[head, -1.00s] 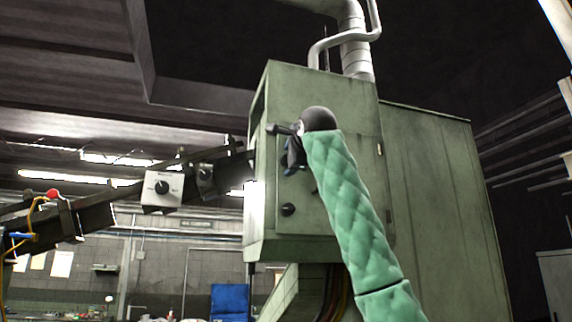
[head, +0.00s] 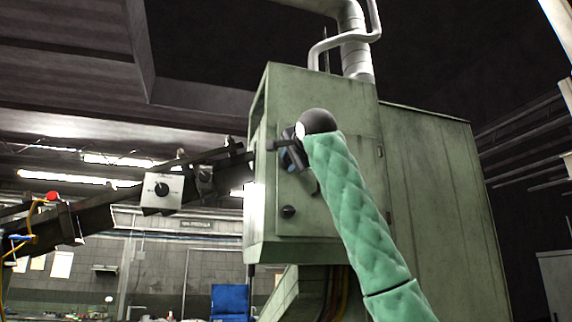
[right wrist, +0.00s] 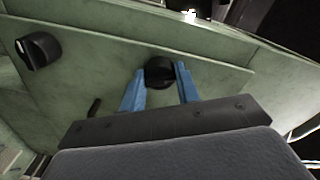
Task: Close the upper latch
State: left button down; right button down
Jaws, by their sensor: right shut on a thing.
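The upper latch (right wrist: 160,72) is a round black knob on the green cabinet door. In the right wrist view it sits between the two blue fingers of my right gripper (right wrist: 160,82), which is shut on it. In the head view my right gripper (head: 292,157) is at the door's upper left side and hides the upper latch. The lower latch (head: 288,211) is a similar black knob lower on the same door; it also shows at the left in the right wrist view (right wrist: 38,50). My left gripper is not in view.
The green cabinet (head: 310,90) stands in front of me, with a larger green housing (head: 440,190) to its right. A dark beam carrying a light grey switch box (head: 162,192) runs to the cabinet from the left. A silver pipe (head: 357,55) rises above the cabinet.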

jog(key=shift+f+n+p, duration=0.1)
jog(key=shift+n+p, duration=0.35)
jog(key=shift+n, duration=2.35)
jog(key=c, duration=0.8)
grip_release()
jog(key=shift+w, duration=0.1)
jog(key=shift+c, duration=0.2)
